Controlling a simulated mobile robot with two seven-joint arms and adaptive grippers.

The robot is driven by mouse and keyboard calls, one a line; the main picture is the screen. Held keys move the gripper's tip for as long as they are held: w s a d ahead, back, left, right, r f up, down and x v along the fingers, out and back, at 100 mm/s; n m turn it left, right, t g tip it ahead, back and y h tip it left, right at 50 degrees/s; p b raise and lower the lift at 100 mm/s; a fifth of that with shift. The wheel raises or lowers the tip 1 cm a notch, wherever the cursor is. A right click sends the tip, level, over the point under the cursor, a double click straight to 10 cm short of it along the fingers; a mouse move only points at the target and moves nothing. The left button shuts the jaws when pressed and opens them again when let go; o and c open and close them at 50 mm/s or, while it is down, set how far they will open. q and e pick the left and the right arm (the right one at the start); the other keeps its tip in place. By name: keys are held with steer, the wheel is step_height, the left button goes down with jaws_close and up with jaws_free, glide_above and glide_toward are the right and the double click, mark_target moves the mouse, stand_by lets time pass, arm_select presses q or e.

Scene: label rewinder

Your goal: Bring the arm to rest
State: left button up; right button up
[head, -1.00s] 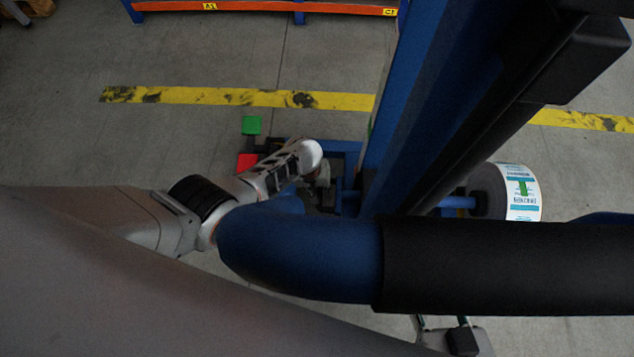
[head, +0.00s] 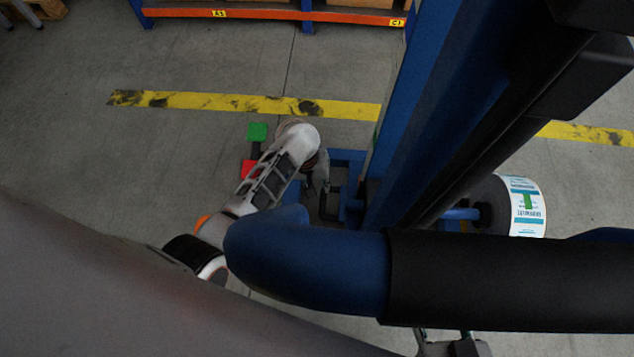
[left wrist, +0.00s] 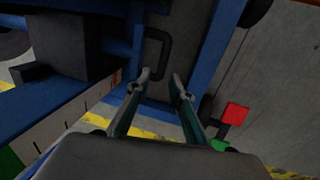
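My left arm, grey and white, reaches in from the lower left of the head view, with its wrist bent beside the blue machine post (head: 425,110). My left gripper (head: 322,185) is partly hidden beyond the wrist, low by the machine's blue base. In the left wrist view, my left gripper (left wrist: 161,80) has its two fingers apart with nothing between them. A black handle (left wrist: 167,50) lies beyond the fingertips, apparently not held. A grey and black part, perhaps my right gripper (head: 450,346), shows at the bottom edge of the head view; its fingers are unclear.
A thick blue and black bar (head: 500,275) crosses in front. A label roll (head: 525,205) is right of the post. A green block (head: 257,131) and red block (head: 248,167) are left of the wrist. Open floor with a yellow line (head: 215,101) lies beyond, before an orange rack (head: 260,13).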

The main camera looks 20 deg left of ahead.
arm_select(q)
steer(key=shift+s+a+r, duration=0.1)
steer(key=shift+a+r, duration=0.05)
steer(key=shift+r, duration=0.6)
